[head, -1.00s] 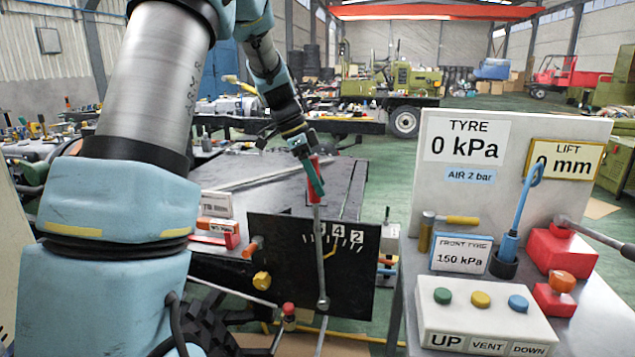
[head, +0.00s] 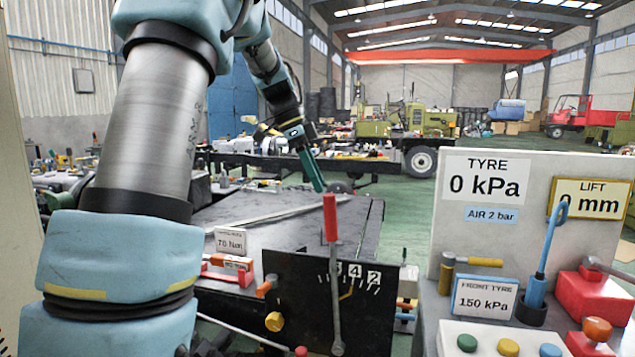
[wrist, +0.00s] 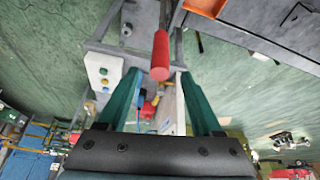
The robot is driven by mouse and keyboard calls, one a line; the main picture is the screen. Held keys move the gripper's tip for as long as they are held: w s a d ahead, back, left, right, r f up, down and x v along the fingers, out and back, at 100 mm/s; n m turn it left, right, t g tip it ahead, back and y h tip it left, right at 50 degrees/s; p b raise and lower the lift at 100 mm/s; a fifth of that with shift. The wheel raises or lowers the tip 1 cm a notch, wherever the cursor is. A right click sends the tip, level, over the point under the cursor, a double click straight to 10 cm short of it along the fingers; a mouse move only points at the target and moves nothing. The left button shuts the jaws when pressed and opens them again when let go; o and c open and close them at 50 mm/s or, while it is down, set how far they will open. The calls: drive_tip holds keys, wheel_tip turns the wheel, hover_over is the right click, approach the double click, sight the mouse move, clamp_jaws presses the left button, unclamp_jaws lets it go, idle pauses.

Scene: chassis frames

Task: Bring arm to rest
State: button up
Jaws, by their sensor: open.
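My arm (head: 170,120) rises on the left of the head view and reaches over to the bench. My gripper (head: 316,186) has green fingers and hangs above and a little left of a red lever handle (head: 330,218), apart from it. In the wrist view my gripper (wrist: 160,82) is open, with nothing held between its fingers. The red handle (wrist: 160,55) shows just past the fingertips there. The lever (head: 336,290) stands nearly upright in front of a black panel (head: 290,310) with a number scale.
A dark bench top (head: 250,225) lies beneath the gripper. At right, a white board (head: 500,220) reads 0 kPa and 0 mm. A button box (head: 480,335), a blue-handled tool (head: 540,265) and red blocks (head: 590,295) stand by it. A tractor (head: 415,125) is behind.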

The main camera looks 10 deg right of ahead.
drive_tip(key=shift+a, duration=0.1)
drive_tip(key=s+a+f+n+t+y+p, duration=0.1)
drive_tip(key=s+a+f+n+t+y, duration=0.2)
drive_tip(key=s+a+f+n, duration=1.4)
drive_tip(key=s+a+n+y, duration=0.1)
drive_tip(key=a+n, duration=0.1)
drive_tip(key=shift+s+f+n+p, duration=0.15)
drive_tip(key=shift+s+n+p, duration=0.05)
drive_tip(key=shift+n+p, duration=0.15)
idle(1.2)
